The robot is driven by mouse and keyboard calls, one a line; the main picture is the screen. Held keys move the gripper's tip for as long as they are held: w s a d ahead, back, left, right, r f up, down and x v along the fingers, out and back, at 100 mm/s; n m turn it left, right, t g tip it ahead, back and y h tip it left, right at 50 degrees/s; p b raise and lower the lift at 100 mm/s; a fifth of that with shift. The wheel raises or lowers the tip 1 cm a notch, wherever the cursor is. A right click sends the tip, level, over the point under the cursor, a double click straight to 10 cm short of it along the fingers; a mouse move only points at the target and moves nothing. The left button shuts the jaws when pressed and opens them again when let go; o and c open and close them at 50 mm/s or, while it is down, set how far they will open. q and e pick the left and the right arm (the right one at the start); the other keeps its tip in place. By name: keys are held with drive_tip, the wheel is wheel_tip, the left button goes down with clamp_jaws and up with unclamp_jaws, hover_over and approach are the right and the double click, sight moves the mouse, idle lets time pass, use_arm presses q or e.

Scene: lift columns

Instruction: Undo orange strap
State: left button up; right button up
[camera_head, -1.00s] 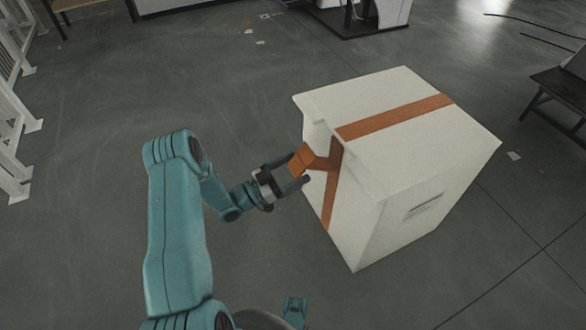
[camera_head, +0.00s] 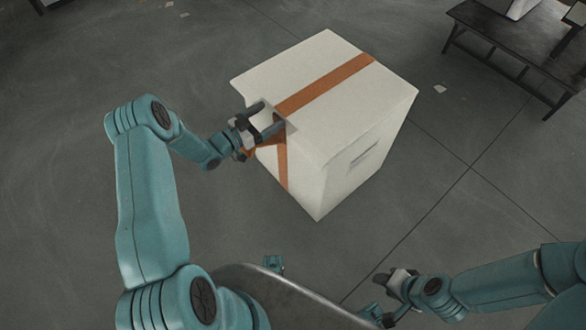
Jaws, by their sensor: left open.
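A large white box (camera_head: 370,115) stands on the floor. An orange strap (camera_head: 325,84) runs across its top and down the side facing my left arm. My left gripper (camera_head: 274,114) is open at the upper edge of that side, where the strap bends over. Its fingers cover part of the strap there. A loose orange strap part shows below and behind the gripper, mostly hidden by it. I cannot tell whether the fingers touch the strap. My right gripper (camera_head: 390,283) is low in front of the box, away from it; its jaws are too unclear to read.
A dark bench (camera_head: 510,50) stands at the upper right, behind the box. Small pale scraps, one of them a paper scrap (camera_head: 440,88), lie on the grey floor. The floor around the box is otherwise clear.

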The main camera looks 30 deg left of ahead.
use_arm(q)
drive_tip(key=p+v, duration=0.1)
drive_tip(key=v, duration=1.4)
drive_tip(key=w+d+r+n+g+y+p, duration=0.1)
drive_tip(key=w+d+r+n+g+p, duration=0.1)
drive_tip(key=d+p, duration=0.3)
drive_tip(key=w+d+r+n+g+y+p, duration=0.1)
drive_tip(key=w+d+r+n+g+p, duration=0.1)
drive_tip(key=d+p, duration=0.3)
drive_tip(key=s+d+r+n+g+p, duration=0.1)
drive_tip(key=s+d+r+g+p, duration=0.1)
drive_tip(key=s+d+g+p, duration=0.2)
drive_tip(key=s+d+r+n+g+p, duration=0.1)
drive_tip(key=s+d+g+p, duration=0.3)
drive_tip(key=d, duration=0.7)
drive_tip(key=shift+s+r+y, duration=0.3)
drive_tip(key=shift+s+r, duration=0.5)
drive_tip(key=shift+s, duration=0.3)
